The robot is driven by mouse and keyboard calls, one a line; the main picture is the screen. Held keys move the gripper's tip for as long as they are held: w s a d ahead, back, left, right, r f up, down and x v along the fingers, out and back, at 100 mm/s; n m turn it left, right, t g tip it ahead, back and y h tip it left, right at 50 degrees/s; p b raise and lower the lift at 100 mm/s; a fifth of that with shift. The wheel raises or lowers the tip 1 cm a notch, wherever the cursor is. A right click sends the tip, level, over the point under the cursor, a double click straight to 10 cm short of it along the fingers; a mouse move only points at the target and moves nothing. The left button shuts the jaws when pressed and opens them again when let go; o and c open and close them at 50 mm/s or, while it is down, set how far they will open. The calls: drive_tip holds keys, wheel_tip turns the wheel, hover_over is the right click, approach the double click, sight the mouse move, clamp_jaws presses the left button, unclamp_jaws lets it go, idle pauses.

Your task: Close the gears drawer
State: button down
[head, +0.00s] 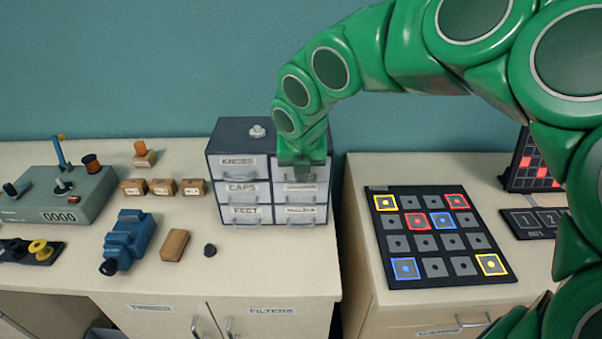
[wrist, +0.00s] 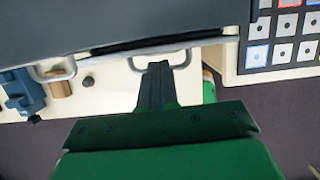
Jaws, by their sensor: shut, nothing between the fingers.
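A small dark drawer cabinet (head: 228,134) with light drawer fronts in two columns stands on the bench. The left column reads KNOBS, CAPS and FEET. I cannot read GEARS on any front; the label of the top right drawer (head: 301,174) is hidden behind my gripper. My gripper (head: 302,160) is shut and empty at that drawer's front. In the wrist view its fingertips (wrist: 158,66) are together beside a drawer handle (wrist: 180,60), below the cabinet's top edge. A narrow dark gap shows behind the pale front edge there. I cannot tell whether the fingers touch the front.
A knob (head: 257,131) lies on the cabinet top. A blue vise (head: 128,240), a wooden block (head: 174,245) and a dark knob (head: 210,250) lie in front on the left. Right, beyond a gap between benches, lies a black grid board (head: 440,267).

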drive_tip(key=shift+s+f, duration=0.1)
drive_tip(key=shift+s, duration=0.15)
drive_tip(key=s+r, duration=1)
drive_tip(key=r, duration=0.1)
drive_tip(key=w+f, duration=0.6)
drive_tip(key=f, duration=0.5)
drive_tip(key=shift+w, duration=0.3)
idle(0.6)
drive_tip(key=shift+a, duration=0.1)
